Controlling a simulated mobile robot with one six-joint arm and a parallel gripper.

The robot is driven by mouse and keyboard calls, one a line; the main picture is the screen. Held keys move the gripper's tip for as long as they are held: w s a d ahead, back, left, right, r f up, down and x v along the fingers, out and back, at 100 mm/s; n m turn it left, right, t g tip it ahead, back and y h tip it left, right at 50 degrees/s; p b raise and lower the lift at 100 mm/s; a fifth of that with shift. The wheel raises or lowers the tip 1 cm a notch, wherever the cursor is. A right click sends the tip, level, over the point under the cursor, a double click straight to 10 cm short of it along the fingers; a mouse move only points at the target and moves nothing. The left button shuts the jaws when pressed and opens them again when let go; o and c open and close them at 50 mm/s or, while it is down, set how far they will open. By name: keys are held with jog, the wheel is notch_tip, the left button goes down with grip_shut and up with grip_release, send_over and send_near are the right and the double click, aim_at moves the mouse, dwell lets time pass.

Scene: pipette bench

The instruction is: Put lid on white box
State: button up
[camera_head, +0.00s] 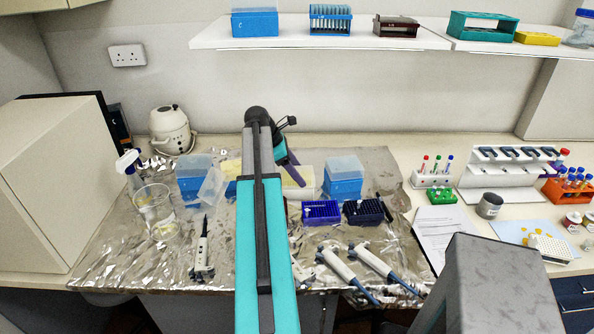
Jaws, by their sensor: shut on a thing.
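A white box (299,190) stands behind and to the right of my arm, partly covered by it. My gripper (294,178) reaches down from my wrist to the top of this box, with its purplish fingers against the pale box area. It is shut on what appears to be a clear lid, whose outline I cannot separate from the box. I cannot tell whether the lid touches the rim. Another translucent lid (211,188) is tilted against the lidded blue box on the left.
Lidded blue boxes (343,180) (191,190) stand on either side. A yellow box (230,167) is partly hidden behind my arm. Dark blue racks (321,212) (364,212) and several pipettes (338,264) lie in front. A glass beaker (155,212) stands left; a shelf (330,40) hangs above.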

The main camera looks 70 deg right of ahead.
jog(key=shift+a+f, duration=0.15)
jog(key=shift+f, duration=0.4)
jog(key=o, duration=1.5)
jog(key=shift+w+d+f, duration=0.1)
jog(key=shift+d, duration=0.15)
jog(key=shift+r, duration=0.25)
jog(key=shift+r, duration=0.1)
jog(key=shift+v, duration=0.9)
jog(key=b+v, duration=0.3)
jog(key=v, duration=0.8)
jog(key=shift+w+a+r, duration=0.15)
jog(key=shift+w+r, duration=0.05)
jog(key=shift+r, duration=0.1)
jog(key=shift+c, duration=0.4)
